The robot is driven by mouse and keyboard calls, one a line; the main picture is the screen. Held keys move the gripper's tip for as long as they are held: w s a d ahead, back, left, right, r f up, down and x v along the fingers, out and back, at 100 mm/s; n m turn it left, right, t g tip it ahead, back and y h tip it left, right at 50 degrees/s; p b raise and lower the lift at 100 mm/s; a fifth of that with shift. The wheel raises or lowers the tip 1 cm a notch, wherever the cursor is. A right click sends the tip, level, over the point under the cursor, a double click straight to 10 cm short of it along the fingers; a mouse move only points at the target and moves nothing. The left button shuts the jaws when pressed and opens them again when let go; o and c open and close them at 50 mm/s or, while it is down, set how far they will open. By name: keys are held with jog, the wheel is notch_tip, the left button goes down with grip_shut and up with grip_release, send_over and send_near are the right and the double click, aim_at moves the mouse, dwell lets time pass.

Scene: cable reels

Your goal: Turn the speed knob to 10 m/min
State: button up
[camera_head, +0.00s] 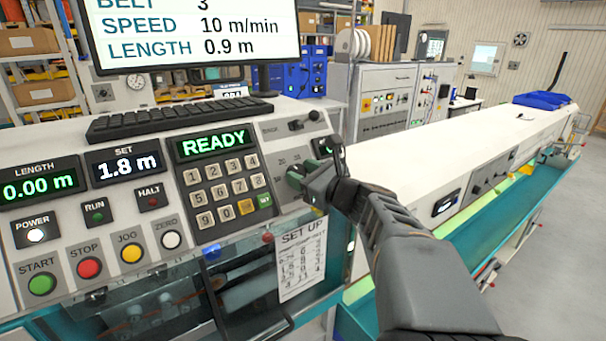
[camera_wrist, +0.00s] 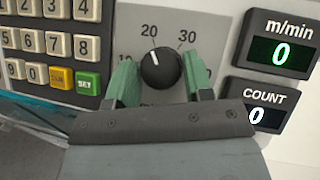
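The black speed knob (camera_wrist: 160,68) sits on the grey panel in the wrist view, with 20 and 30 printed above it. Its white line points up, towards the 20. My gripper (camera_wrist: 159,76) has its two green-padded fingers on either side of the knob, apparently with small gaps, so it looks open around it. The m/min display (camera_wrist: 281,52) right of the knob reads 0. In the head view my gripper (camera_head: 296,176) is at the right of the control panel and hides the knob. The monitor (camera_head: 190,35) shows SPEED 10 m/min and LENGTH 0.9 m.
Left of the knob is the keypad (camera_head: 226,190) below a READY display (camera_head: 213,143). The COUNT display (camera_wrist: 262,115) sits below the m/min display. START (camera_head: 42,284), STOP, JOG and ZERO buttons line the panel's front. A black keyboard (camera_head: 180,117) lies behind.

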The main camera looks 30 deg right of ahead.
jog(key=c, duration=0.5)
jog(key=shift+f+n+y, duration=0.1)
jog(key=shift+n+y, duration=0.2)
jog(key=shift+n, duration=0.1)
jog(key=shift+d+n+g+y+b, duration=0.1)
jog(key=shift+n+g+y+b, duration=0.2)
jog(key=shift+n+g+b, duration=0.35)
jog(key=n+y, duration=0.1)
jog(key=n, duration=0.1)
jog(key=n+g+b, duration=0.1)
jog(key=n, duration=0.1)
jog(key=shift+w+g+y, duration=0.1)
jog(key=shift+g+y, duration=0.15)
jog(key=shift+y, duration=0.15)
jog(key=n+g, duration=0.1)
jog(key=n, duration=0.1)
jog(key=n+g+y, duration=0.1)
jog(key=n, duration=0.1)
jog(key=shift+d+r, duration=0.1)
jog(key=shift+r, duration=0.1)
jog(key=shift+w+r+n+g, duration=0.1)
jog(key=shift+w+n+g, duration=0.05)
jog(key=shift+n+g, duration=1.55)
jog(key=shift+n, duration=0.55)
